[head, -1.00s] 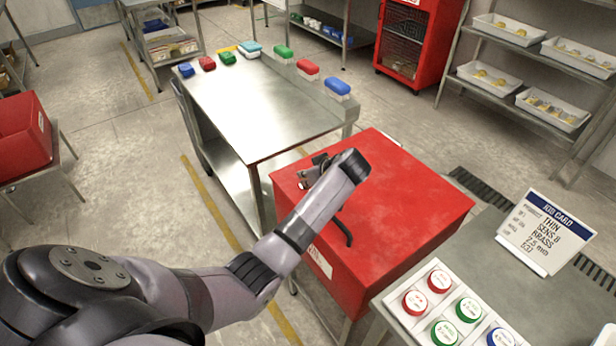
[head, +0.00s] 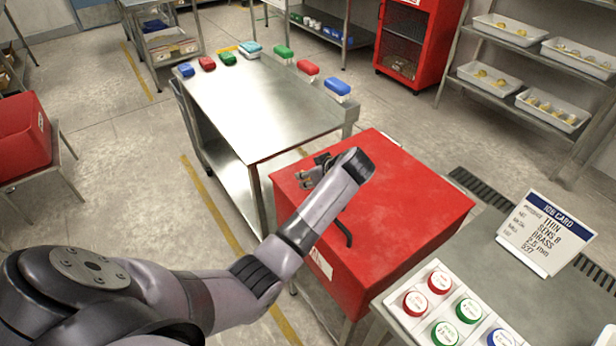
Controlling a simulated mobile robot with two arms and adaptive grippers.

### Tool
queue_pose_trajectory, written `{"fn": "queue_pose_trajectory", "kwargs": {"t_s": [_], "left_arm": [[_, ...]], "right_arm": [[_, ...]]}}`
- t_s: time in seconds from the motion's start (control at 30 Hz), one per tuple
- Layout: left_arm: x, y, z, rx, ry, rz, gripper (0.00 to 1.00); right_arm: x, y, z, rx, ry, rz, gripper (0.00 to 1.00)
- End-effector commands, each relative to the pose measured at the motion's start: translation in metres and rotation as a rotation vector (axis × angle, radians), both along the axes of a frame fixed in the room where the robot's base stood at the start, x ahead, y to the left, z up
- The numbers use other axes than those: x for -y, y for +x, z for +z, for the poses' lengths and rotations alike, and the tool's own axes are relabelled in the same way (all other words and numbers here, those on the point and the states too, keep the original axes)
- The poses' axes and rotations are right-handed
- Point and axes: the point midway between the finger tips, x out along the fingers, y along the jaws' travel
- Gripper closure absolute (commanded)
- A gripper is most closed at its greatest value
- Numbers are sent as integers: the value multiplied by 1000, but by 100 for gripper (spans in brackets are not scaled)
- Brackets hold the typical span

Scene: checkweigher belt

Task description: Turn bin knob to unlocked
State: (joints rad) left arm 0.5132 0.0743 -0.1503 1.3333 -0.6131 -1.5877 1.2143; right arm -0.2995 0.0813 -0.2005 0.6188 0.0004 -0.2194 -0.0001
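The red bin (head: 410,215) stands at centre right with its lid closed and a black bar handle (head: 344,233) on its near left edge. A white label (head: 321,264) is on its front face. My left arm reaches across the bin's left side. My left gripper (head: 308,176) is at the bin's far left edge, partly hidden behind my wrist, and its finger opening cannot be made out. The bin's knob is not visible. My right gripper is not in view.
A steel table (head: 260,105) with several coloured blocks along its edges stands beyond the bin. At the right, a counter (head: 460,255) holds a white card (head: 545,232) and a panel of coloured round pieces (head: 440,300). Another red bin (head: 22,135) is at far left.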

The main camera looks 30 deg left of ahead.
Motion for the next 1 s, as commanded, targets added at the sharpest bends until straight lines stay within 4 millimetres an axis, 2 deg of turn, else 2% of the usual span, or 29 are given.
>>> {"fn": "queue_pose_trajectory", "kwargs": {"t_s": [0.3, 0.5, 0.67, 1.0], "left_arm": [[45, -17, 47, 4, -2, -1, 71], [64, -25, 68, 2, -2, 0, 71], [69, -28, 74, 0, -1, 1, 71], [70, -28, 75, 0, 0, 1, 71]], "right_arm": [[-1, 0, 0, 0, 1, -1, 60], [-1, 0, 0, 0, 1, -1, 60], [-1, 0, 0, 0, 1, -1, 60], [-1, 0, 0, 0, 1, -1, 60]]}}
